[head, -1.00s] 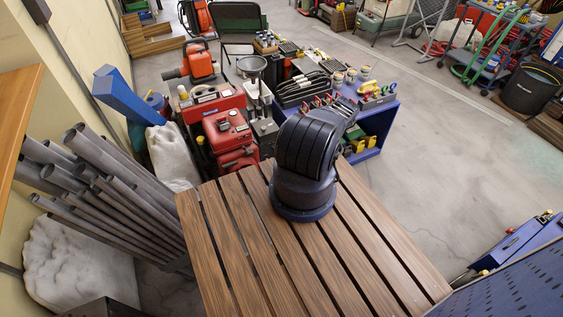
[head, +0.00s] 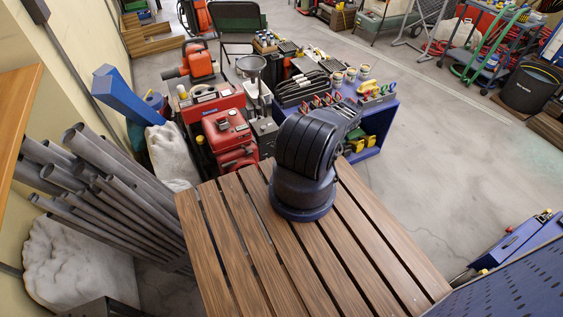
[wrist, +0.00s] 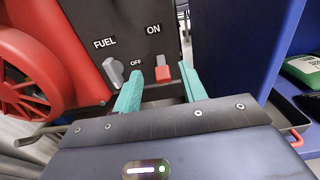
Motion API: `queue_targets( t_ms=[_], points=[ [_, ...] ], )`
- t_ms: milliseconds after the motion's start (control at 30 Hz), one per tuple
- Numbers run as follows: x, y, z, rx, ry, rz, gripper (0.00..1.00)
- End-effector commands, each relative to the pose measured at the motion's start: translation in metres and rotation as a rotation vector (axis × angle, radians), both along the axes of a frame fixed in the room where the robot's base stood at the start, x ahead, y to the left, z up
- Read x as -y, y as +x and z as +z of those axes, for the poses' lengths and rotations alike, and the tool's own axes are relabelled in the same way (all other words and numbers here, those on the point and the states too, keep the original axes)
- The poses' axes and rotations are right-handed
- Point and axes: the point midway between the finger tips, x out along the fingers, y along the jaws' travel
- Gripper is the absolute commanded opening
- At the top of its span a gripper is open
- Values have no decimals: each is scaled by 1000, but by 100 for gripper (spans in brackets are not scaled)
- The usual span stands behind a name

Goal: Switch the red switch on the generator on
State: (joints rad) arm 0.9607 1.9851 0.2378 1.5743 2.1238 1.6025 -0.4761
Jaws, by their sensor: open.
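In the wrist view, the generator's dark panel (wrist: 152,20) carries the labels FUEL, ON and OFF. The red switch (wrist: 162,73) sits below the ON label, just right of the OFF label. My gripper (wrist: 160,78) is open, with one teal finger to the left of the switch and one to its right. Both fingers look close to the panel, and I cannot tell whether either touches the switch. A grey fuel lever (wrist: 113,72) is left of the left finger. In the head view my gripper is hidden behind my arm.
A red wheel (wrist: 30,78) borders the panel on the left, and a blue cabinet wall (wrist: 235,45) stands on the right. In the head view, a blue shelf (head: 372,146) with tools stands beyond my arm. Open floor (head: 440,170) lies to the right.

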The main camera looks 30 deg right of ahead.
Motion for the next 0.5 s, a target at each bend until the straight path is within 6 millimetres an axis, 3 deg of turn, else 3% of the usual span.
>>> queue_targets(
  t_ms=[300,500],
  points=[
    [0,-57,0,-1,1,-2,42],
    [0,-74,0,-1,1,-1,42]
  ],
)
